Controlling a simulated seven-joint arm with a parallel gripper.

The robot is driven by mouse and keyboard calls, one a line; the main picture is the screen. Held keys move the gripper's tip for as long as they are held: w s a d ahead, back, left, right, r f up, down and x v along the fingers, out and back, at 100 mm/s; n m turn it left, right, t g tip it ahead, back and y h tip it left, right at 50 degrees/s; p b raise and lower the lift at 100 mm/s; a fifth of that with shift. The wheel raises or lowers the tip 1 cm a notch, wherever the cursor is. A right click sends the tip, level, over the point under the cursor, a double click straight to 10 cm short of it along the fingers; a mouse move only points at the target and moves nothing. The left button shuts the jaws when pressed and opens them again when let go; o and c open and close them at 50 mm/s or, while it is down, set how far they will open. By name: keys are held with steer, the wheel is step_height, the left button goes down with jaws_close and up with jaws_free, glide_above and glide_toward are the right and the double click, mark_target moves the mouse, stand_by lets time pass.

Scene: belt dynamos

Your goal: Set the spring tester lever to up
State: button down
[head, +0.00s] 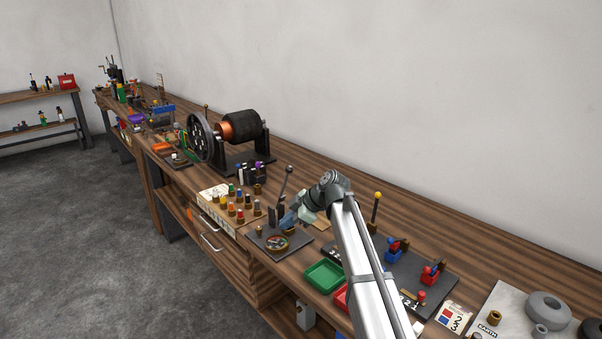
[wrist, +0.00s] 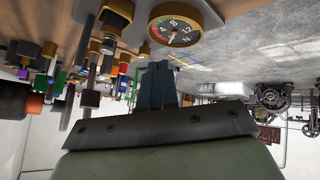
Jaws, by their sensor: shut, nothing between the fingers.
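A dark plate (head: 256,240) on the bench carries a round dial gauge (head: 277,243) and a lever (head: 285,182) with a dark tip, standing up and leaning slightly right. I take this as the spring tester, though no label on it is readable. The gauge shows in the wrist view (wrist: 172,24) with a brass rim and numbers. My gripper (head: 287,221) is just right of the lever, above the plate. In the wrist view its fingers (wrist: 158,78) are together and empty, beside the gauge. I cannot tell if it touches the lever; my wrist hides part of the plate.
Left of the plate is a block of coloured pegs (head: 233,207). Behind it stands a dynamo with a dark drum (head: 245,126). A green tray (head: 324,276) lies to the right. Farther right are a yellow-topped lever (head: 376,205) and red and blue terminals (head: 397,248).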

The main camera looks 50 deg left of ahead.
steer(key=w+d+r+m+g+y, duration=0.2)
steer(key=w+d+r+g+y, duration=0.2)
steer(key=w+d+r+y, duration=0.1)
steer(key=m+y, duration=0.2)
steer(key=y, duration=0.3)
glide_toward(292, 167)
steer(key=x, duration=0.7)
steer(key=shift+w+a+f+g+y, duration=0.15)
steer(key=shift+a+f+g+y, duration=0.2)
steer(key=shift+f, duration=0.2)
steer(key=shift+w+a+r, duration=0.1)
steer(key=shift+a+r, duration=0.2)
steer(key=shift+a, duration=0.1)
steer(key=a+r+m+t+h, duration=0.2)
steer(key=a+h, duration=0.2)
steer(key=a, duration=0.5)
steer(key=shift+r, duration=0.15)
steer(key=shift+a, duration=0.25)
